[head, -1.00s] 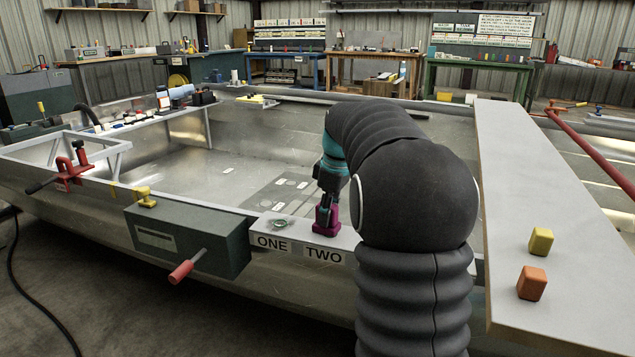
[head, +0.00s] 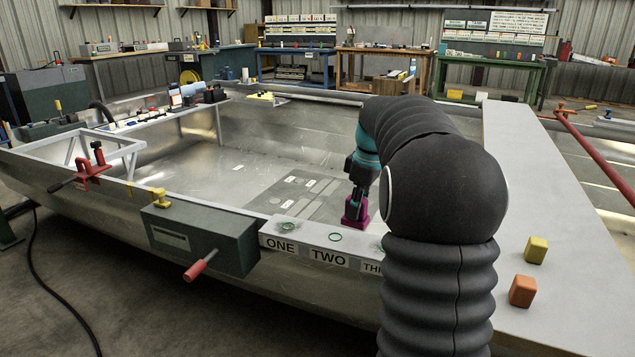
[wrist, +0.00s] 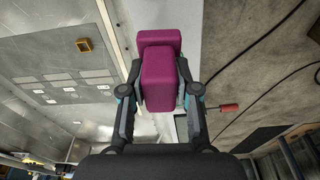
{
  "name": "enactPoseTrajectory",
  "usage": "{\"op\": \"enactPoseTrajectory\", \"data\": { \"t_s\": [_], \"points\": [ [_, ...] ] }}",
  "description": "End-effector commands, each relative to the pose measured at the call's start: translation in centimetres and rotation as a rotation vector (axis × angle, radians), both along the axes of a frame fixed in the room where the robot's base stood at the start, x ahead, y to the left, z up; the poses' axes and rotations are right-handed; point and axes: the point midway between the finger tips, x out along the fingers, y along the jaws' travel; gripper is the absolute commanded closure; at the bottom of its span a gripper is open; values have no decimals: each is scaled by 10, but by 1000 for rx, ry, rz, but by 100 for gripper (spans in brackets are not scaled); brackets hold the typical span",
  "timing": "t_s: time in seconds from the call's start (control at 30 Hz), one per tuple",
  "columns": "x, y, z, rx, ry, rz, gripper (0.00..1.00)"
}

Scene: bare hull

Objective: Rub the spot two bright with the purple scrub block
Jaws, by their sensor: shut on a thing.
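The purple scrub block (head: 355,213) is in my gripper (head: 357,192), upright, behind and to the right of spot two. In the wrist view the block (wrist: 160,78) sits between the fingers of my gripper (wrist: 160,90), which are shut on it. Spot two (head: 335,237) shows as a green ring on the pale rail above the label TWO (head: 328,257). The surface inside the ring looks light, but it is too small to judge its shine. I cannot tell whether the block touches the rail. My arm hides part of the third label.
Spot one (head: 288,232) looks darker, left of spot two. A grey-green box with a red handle (head: 200,266) hangs on the hull's near side. Yellow (head: 536,249) and orange (head: 522,291) blocks stand on the grey plank (head: 545,200) at right. The hull floor is open.

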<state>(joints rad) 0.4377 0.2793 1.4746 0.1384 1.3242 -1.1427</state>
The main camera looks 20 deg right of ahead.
Motion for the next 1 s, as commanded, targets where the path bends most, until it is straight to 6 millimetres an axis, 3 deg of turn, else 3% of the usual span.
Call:
{"op": "enactPoseTrajectory", "data": {
  "t_s": [0.1,0.4,1.0],
  "points": [
    [1,2,16,0,0,4,100],
    [3,7,34,-1,-2,12,100],
    [3,8,37,0,-1,13,100]
  ]
}}
